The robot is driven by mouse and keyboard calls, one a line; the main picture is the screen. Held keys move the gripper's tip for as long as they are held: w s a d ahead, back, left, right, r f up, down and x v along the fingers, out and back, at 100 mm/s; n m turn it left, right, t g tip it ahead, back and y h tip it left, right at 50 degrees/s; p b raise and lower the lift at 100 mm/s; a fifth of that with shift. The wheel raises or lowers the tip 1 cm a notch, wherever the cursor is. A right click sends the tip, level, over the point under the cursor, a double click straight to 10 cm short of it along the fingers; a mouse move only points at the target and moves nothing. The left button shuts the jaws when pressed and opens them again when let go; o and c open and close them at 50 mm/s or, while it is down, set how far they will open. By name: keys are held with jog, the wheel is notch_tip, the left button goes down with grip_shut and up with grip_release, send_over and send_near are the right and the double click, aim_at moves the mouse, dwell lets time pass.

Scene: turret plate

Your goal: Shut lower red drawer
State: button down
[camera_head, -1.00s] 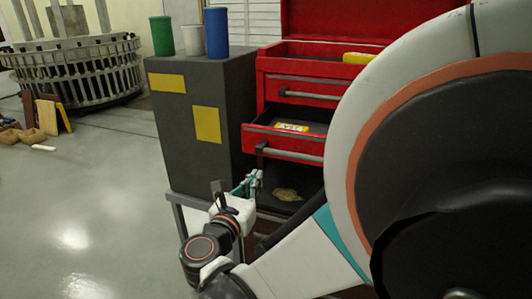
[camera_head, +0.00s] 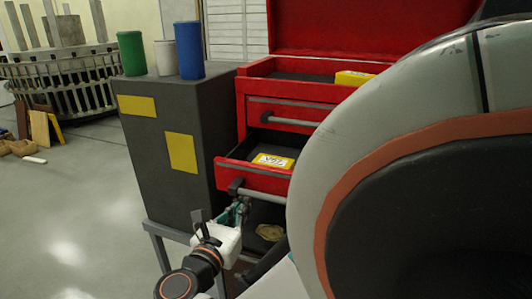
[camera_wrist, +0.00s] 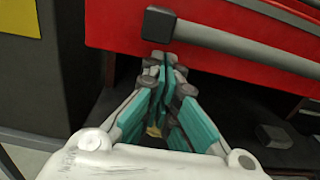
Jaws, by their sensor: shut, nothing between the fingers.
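The lower red drawer (camera_head: 258,178) stands partly open in the red cabinet, with a yellow box (camera_head: 273,161) inside. Its grey bar handle (camera_head: 262,195) runs along the front; its right part is hidden by my arm in the head view. My gripper (camera_head: 241,205) is shut and empty, just below the left end of the handle.
A dark grey cabinet (camera_head: 165,175) with yellow patches stands close on the left and holds green, white and blue cylinders. An upper red drawer (camera_head: 285,112) is above. A dark open space with a tan item (camera_head: 270,232) lies below.

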jog(key=shift+w, duration=0.15)
jog(key=x, duration=2)
jog(key=shift+w+b, duration=0.2)
jog(key=shift+b, duration=0.2)
jog(key=shift+s+d, duration=0.1)
